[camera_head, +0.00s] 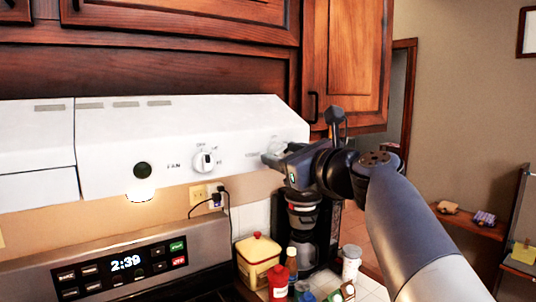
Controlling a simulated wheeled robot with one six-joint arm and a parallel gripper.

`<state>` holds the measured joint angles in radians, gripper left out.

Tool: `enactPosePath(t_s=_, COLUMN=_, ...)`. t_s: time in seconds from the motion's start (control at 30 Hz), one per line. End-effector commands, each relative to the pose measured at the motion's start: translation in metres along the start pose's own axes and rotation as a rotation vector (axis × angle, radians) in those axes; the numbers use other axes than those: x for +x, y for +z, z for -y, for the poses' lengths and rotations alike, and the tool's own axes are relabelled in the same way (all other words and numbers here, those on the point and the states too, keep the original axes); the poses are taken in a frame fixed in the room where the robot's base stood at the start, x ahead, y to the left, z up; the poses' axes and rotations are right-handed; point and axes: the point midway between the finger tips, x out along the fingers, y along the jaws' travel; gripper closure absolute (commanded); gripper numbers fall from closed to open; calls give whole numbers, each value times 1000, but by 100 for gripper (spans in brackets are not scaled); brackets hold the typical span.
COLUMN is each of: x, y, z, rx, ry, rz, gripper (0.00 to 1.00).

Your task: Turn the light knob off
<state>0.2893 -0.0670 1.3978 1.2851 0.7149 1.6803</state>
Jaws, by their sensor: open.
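The white range hood (110,140) runs across the left and middle under the cabinets. A round knob (206,160) sits on its front, right of the "FAN" label. A second, pale knob (276,146) shows at the hood's right end, right of a small label too blurred to read. My gripper (268,158) is at this second knob, its fingers pointing left and partly covering it. It is open. I cannot tell whether a finger touches the knob, and the knob's setting is hidden.
A lit lamp (140,188) hangs under the hood. Below are the oven panel (125,265), a yellow canister (258,258), a red bottle (279,282) and a dark coffee maker (304,225). A wooden cabinet (345,60) is above my gripper.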

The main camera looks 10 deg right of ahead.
Motion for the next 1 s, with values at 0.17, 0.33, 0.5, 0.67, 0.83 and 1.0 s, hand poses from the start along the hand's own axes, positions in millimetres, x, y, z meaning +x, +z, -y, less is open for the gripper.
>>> enactPosePath(t_s=0.17, x=0, y=0, z=0, rx=0, ry=0, rz=0, gripper=57)
enactPosePath(t_s=0.33, x=0, y=0, z=0, rx=0, ry=0, rz=0, gripper=71)
enactPosePath(t_s=0.5, x=0, y=0, z=0, rx=0, ry=1, rz=0, gripper=85)
enactPosePath(t_s=0.67, x=0, y=0, z=0, rx=-1, ry=1, rz=0, gripper=92)
enactPosePath(t_s=0.83, x=0, y=-1, z=0, rx=-21, ry=1, rz=0, gripper=92)
enactPosePath(t_s=1.0, x=0, y=-2, z=-1, rx=-89, ry=2, rz=1, gripper=92)
